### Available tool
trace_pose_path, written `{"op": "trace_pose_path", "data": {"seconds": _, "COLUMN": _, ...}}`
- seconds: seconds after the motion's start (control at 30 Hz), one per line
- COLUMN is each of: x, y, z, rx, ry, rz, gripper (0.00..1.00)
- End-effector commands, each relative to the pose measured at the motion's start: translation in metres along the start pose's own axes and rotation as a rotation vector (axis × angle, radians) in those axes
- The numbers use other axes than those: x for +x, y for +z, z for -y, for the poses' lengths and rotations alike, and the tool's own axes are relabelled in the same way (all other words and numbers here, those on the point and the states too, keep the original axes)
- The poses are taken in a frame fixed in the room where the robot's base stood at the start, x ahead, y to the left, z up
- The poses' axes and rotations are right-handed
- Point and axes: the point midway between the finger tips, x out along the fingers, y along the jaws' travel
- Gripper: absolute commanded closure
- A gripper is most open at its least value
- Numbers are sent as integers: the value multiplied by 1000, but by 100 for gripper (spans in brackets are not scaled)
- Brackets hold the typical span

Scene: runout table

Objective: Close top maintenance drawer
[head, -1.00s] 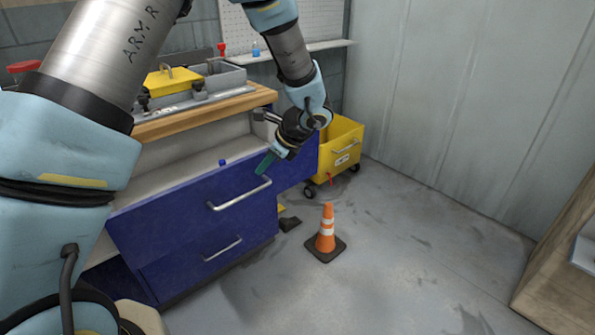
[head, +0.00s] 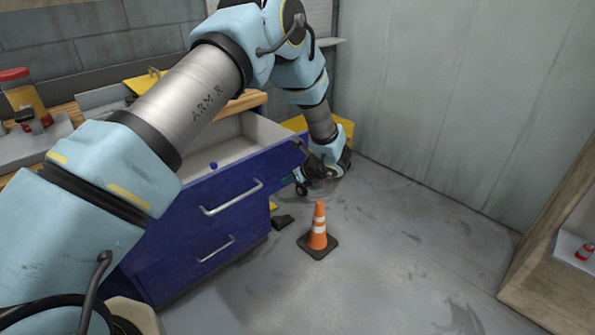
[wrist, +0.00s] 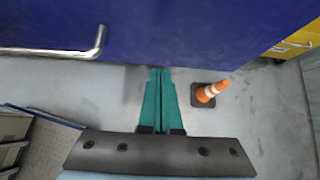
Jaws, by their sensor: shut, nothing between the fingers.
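The top drawer (head: 185,220) is blue with a silver bar handle (head: 231,198). It stands pulled out from the workbench, and its pale interior (head: 225,150) shows, with a small blue thing inside near the front. My gripper (head: 287,180) is shut and empty, with teal fingers, at the right end of the drawer front. In the wrist view the shut fingers (wrist: 160,72) point at the blue drawer front (wrist: 200,30), with the handle (wrist: 90,48) to their left. I cannot tell whether the fingertips touch the panel.
A lower blue drawer with its own handle (head: 217,249) is beneath. An orange cone (head: 318,230) stands on the floor right of the drawers. A yellow cart (head: 345,128) is behind my arm. A wooden shelf unit (head: 545,240) is at the right.

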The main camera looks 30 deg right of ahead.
Motion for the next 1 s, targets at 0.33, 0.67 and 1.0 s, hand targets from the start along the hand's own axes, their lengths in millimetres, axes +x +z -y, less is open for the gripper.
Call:
{"op": "trace_pose_path", "data": {"seconds": 0.33, "x": 27, "y": 27, "z": 0, "rx": 0, "ry": 0, "rz": -1, "gripper": 100}}
{"op": "trace_pose_path", "data": {"seconds": 0.67, "x": 28, "y": 27, "z": 0, "rx": 0, "ry": 0, "rz": 0, "gripper": 100}}
{"op": "trace_pose_path", "data": {"seconds": 1.0, "x": 45, "y": 40, "z": 0, "rx": -4, "ry": 0, "rz": 2, "gripper": 100}}
